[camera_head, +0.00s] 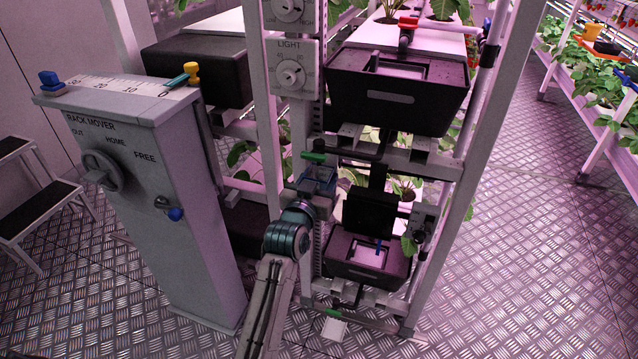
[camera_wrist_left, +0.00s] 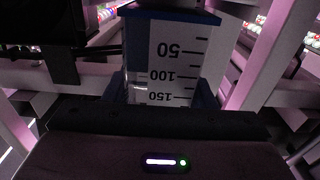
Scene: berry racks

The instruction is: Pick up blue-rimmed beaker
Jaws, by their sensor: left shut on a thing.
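The blue-rimmed beaker (camera_wrist_left: 140,62) fills the middle of the left wrist view. It is clear, with a blue rim at the top of the picture and a white scale panel marked 50, 100 and 150, which reads upside down. In the head view the beaker (camera_head: 322,174) is small, in front of the rack post. My left gripper (camera_head: 316,190) is shut on it, with dark fingers at both sides of its body in the wrist view. Its contents are hard to make out. My right gripper is not in view.
The rack post with the LIGHT dial (camera_head: 289,75) stands just behind the gripper. Black tubs (camera_head: 398,98) sit on the rack to the right. The grey rack mover cabinet (camera_head: 165,205) stands to the left. Open metal floor (camera_head: 540,270) lies at the right.

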